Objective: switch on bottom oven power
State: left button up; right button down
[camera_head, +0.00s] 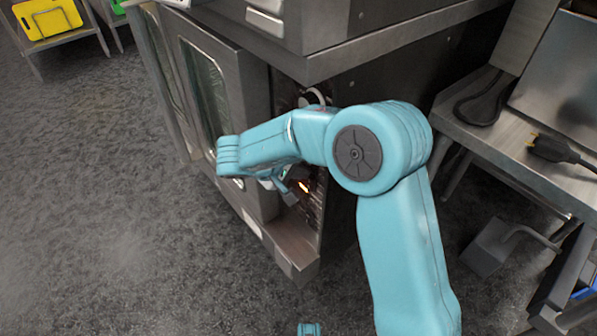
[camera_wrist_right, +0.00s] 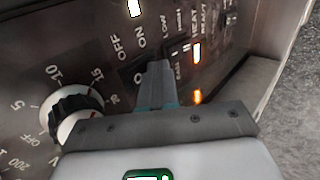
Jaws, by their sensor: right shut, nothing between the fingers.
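The bottom oven (camera_head: 222,85) is a steel unit with glass doors, with its control panel (camera_head: 318,185) at the right of the doors. My right gripper (camera_head: 290,190) is in front of the panel, partly hidden by my arm. In the right wrist view, the fingers of my right gripper (camera_wrist_right: 157,72) are shut and empty, over the panel just below the ON label (camera_wrist_right: 142,38). They hide part of the switch area; contact with a switch cannot be told. Lit lamps show on the panel: a white one (camera_wrist_right: 135,8) and an orange one (camera_wrist_right: 197,96). My left gripper is not recognisable.
A black knob (camera_wrist_right: 72,115) sits left of the fingers. An upper steel unit (camera_head: 330,35) overhangs the panel. A steel table (camera_head: 510,150) with a black cable and plug (camera_head: 552,148) stands at the right.

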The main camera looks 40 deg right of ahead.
pick_arm(q)
jog(key=shift+r, duration=0.1)
pick_arm(e)
jog(key=shift+r, duration=0.1)
pick_arm(q)
jog(key=shift+r+p, duration=0.35)
jog(key=shift+p, duration=0.15)
pick_arm(e)
jog(key=shift+d+r, duration=0.1)
jog(key=shift+r, duration=0.65)
pick_arm(q)
jog(key=shift+s+d, duration=0.1)
